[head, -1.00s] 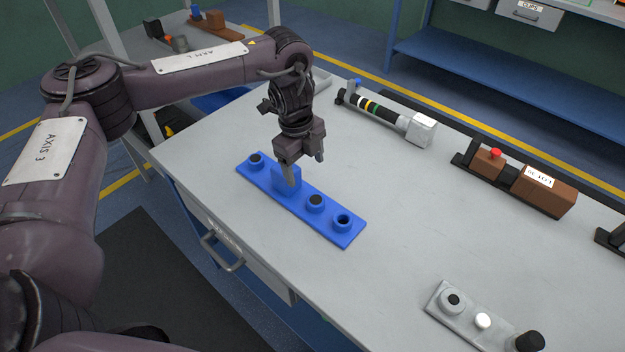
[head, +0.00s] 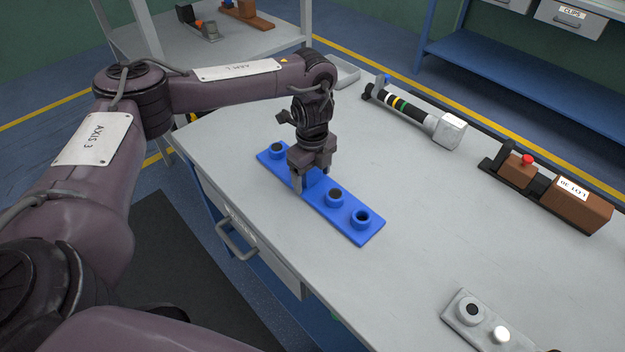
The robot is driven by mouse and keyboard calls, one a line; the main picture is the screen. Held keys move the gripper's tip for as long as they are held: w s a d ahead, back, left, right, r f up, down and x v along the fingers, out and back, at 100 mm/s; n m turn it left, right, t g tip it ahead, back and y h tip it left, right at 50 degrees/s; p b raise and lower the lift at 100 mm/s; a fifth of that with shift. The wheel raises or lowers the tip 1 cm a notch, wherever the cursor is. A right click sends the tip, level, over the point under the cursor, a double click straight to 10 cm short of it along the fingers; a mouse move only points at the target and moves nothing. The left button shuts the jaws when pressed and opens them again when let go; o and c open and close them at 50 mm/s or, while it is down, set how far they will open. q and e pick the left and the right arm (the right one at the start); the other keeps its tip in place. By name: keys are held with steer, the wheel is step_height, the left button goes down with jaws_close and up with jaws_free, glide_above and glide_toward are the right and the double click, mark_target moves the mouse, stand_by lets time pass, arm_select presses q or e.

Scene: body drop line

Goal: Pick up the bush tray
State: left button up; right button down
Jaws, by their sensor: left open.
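The bush tray is a long blue plate (head: 348,222) with several round raised cups, lying flat on the grey bench near its left edge in the head view. Some cups hold dark bushes, and the cup nearest the front end looks hollow. A raised blue block near the tray's middle is mostly hidden behind my gripper. My left gripper (head: 312,186) points down over the tray with its jaws open, at that raised block. I cannot tell whether the fingers touch it. My right gripper does not show.
A striped black tool with a silver square head (head: 447,131) lies at the back of the bench. A brown block fixture with a red button (head: 528,158) stands at the right. A grey plate with knobs (head: 464,305) lies at the front right. The bench middle is clear.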

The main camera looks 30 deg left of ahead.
arm_select(q)
steer(key=c, duration=1.2)
steer(key=shift+r, duration=0.15)
